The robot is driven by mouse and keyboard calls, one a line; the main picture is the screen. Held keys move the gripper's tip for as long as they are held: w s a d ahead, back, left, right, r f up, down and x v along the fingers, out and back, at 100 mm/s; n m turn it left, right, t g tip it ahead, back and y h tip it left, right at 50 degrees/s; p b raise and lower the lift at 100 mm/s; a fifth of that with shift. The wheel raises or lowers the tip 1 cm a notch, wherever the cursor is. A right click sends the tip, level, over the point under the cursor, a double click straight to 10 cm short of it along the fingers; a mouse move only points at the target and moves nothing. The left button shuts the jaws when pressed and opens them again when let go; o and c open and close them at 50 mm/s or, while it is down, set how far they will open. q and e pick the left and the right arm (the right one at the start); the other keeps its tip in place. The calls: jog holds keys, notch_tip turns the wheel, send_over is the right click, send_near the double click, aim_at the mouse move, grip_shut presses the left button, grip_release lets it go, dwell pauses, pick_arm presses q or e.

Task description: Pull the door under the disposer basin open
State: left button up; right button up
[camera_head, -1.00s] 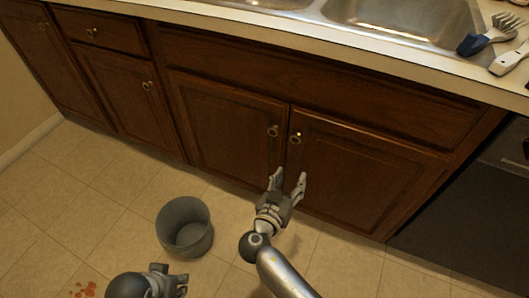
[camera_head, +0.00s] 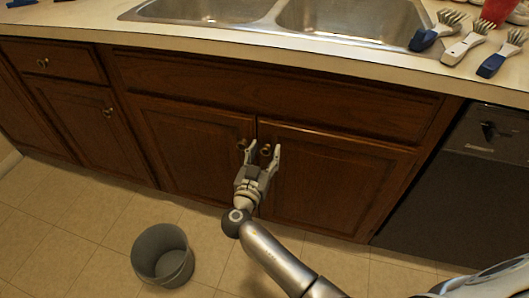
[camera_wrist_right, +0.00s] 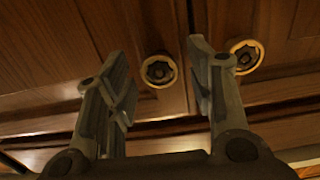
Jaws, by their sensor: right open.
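Two dark wood doors, a left door (camera_head: 195,150) and a right door (camera_head: 335,180), stand shut side by side under the sink. Each has a round brass knob near the middle seam. My right gripper (camera_head: 263,149) is open and empty in front of the seam. The right door's knob (camera_head: 266,148) shows between its fingertips; the left door's knob (camera_head: 243,143) is just outside the left finger. The right wrist view looks upside down, with one knob (camera_wrist_right: 158,70) between the open fingers (camera_wrist_right: 160,70). I cannot tell whether they touch it. My left gripper is out of view.
A left basin (camera_head: 205,10) and right basin (camera_head: 350,22) are above; which has the disposer is unclear. A grey bin (camera_head: 162,256) stands on the floor at left. A dark dishwasher (camera_head: 455,185) is at right. Several brushes lie on the counter (camera_head: 420,72).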

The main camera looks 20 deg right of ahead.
jog(key=shift+w+d, duration=0.15)
jog(key=shift+w, duration=0.05)
grip_shut()
dwell(0.3)
